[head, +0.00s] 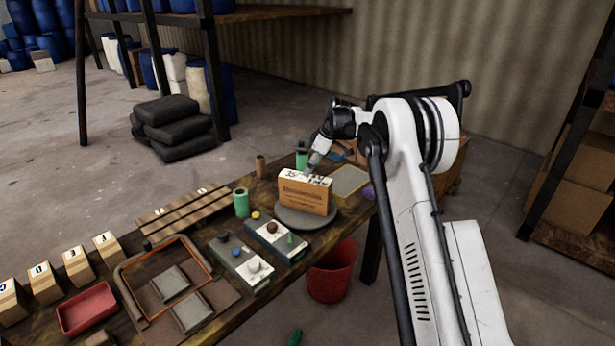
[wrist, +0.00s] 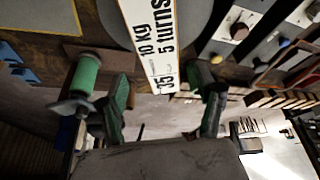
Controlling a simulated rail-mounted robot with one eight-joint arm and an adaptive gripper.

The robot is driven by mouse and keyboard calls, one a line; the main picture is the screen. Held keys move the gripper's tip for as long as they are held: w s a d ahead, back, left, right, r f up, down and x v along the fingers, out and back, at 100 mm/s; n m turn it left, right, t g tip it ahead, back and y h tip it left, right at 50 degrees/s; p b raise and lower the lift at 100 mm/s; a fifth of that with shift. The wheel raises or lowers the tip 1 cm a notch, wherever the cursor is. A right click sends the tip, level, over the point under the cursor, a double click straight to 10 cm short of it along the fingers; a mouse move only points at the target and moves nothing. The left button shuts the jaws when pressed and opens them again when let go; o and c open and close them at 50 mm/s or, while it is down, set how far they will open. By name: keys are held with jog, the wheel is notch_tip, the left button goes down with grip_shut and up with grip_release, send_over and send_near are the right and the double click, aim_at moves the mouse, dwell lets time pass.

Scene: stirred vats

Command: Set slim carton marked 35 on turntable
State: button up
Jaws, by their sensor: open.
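The slim carton marked 35 (head: 305,197) stands upright on the round grey turntable (head: 294,222), brown-faced with a white top label. In the wrist view the carton's label (wrist: 155,48) reads 35, 10 kg, 5 turns, with the grey turntable (wrist: 197,20) behind it. My gripper (head: 316,160) is just above the carton's top in the head view. In the wrist view my gripper (wrist: 164,98) has its two fingers spread wide, one on each side of the carton's near end, with gaps visible. The carton's underside is hidden.
Control boxes with knobs (head: 240,262) stand left of the turntable. A green cylinder (head: 241,203) and a yellowish pad (head: 350,181) are near it. A red tray (head: 87,308) and several lettered blocks (head: 77,265) lie farther left. A red bucket (head: 331,277) is below the table's edge.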

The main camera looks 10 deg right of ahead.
jog(key=shift+v, duration=1.15)
jog(key=s+a+r+m+t+h, duration=0.1)
jog(key=s+r+m, duration=0.2)
jog(key=s+r, duration=0.85)
jog(key=s+a+r+m+t+h, duration=0.1)
jog(key=s+a+r+m, duration=0.15)
jog(key=s+r, duration=0.9)
jog(key=s+f+m+t, duration=0.1)
jog(key=s+f, duration=0.3)
jog(key=s, duration=1.2)
jog(key=s+f+m+t+h, duration=0.1)
jog(key=s+f+m, duration=0.3)
jog(key=s, duration=1.3)
jog(key=shift+s+d+f+m+t+h, duration=0.2)
jog(key=shift+d+f+m+t+h, duration=0.15)
jog(key=shift+f, duration=0.45)
jog(key=shift+f+b, duration=0.45)
jog(key=shift+b, duration=0.05)
